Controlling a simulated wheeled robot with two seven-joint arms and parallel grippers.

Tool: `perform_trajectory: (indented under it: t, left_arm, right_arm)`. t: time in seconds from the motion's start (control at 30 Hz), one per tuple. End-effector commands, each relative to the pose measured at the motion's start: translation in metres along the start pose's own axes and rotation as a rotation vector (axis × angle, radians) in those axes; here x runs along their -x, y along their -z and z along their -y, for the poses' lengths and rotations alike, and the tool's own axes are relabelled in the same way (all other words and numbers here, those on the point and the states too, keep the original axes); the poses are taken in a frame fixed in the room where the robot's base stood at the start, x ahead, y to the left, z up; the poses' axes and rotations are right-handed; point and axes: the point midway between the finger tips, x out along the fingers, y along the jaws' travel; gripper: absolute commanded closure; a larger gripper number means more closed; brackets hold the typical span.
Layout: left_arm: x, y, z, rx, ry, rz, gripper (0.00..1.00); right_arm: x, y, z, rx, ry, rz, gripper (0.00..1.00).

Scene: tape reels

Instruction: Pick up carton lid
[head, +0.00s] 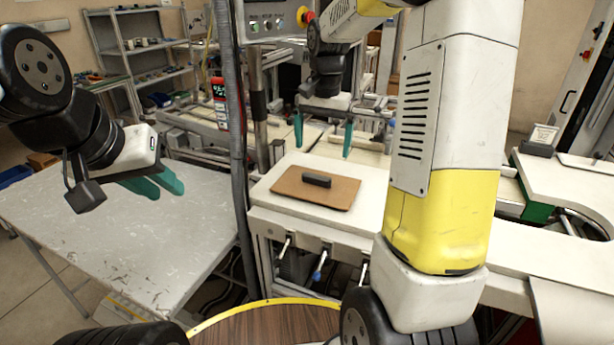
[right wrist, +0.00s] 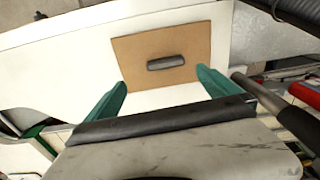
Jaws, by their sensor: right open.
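The carton lid (head: 330,194) is a flat brown board with a dark bar handle (head: 316,180) across its middle. It lies flat on a white work surface in the head view. In the right wrist view the lid (right wrist: 140,50) and its handle (right wrist: 165,62) lie beyond the fingertips. My right gripper (head: 323,148) is open and empty, fingers pointing down, above and behind the lid; its spread teal fingers also show in the right wrist view (right wrist: 162,82). My left gripper (head: 168,191) hangs over the grey table on the left, with nothing seen in it; its finger gap is unclear.
The grey metal table (head: 110,245) at left is bare. A grey vertical post (head: 236,120) stands between it and the white work surface (head: 276,210). A control box with a red button (head: 305,16) is above. A round wooden top (head: 270,328) is at the front.

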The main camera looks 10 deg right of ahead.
Motion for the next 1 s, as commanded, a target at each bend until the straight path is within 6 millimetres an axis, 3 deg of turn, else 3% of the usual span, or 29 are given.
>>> perform_trajectory:
  t: [0.2,0.73,1.0]
  left_arm:
    - [0.000,0.000,0.000,0.000,0.000,0.000,0.72]
    - [0.000,0.000,0.000,0.000,0.000,0.000,0.72]
    - [0.000,0.000,0.000,0.000,0.000,0.000,0.72]
  right_arm:
    - [-0.026,0.017,0.006,-0.058,-0.038,0.034,0.00]
    - [-0.092,0.007,0.011,-0.060,-0.040,0.036,0.00]
    - [-0.101,0.008,0.011,-0.060,-0.038,0.032,0.00]
